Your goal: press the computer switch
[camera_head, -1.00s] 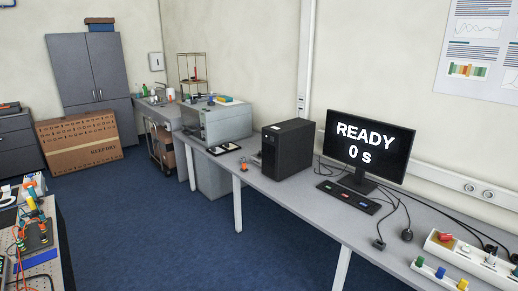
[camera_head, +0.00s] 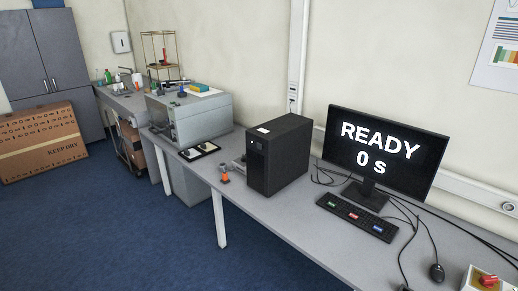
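A black computer tower (camera_head: 277,154) stands upright on the grey table, left of the monitor. A small light mark (camera_head: 263,130) shows on its top, and its narrow front panel (camera_head: 256,164) faces left toward the room; a small bright spot sits near the top of that panel. I cannot tell which detail is the switch. The monitor (camera_head: 379,153) reads "READY 0 s". A black keyboard (camera_head: 356,217) with green, red and blue keys lies in front of it. Neither of my grippers is in view.
The grey table (camera_head: 285,221) runs along the wall, with its front edge clear before the tower. A small orange item (camera_head: 224,175) and a dark tray (camera_head: 199,150) lie left of the tower. A mouse (camera_head: 437,272) and cables lie at right. Blue floor (camera_head: 120,235) is free.

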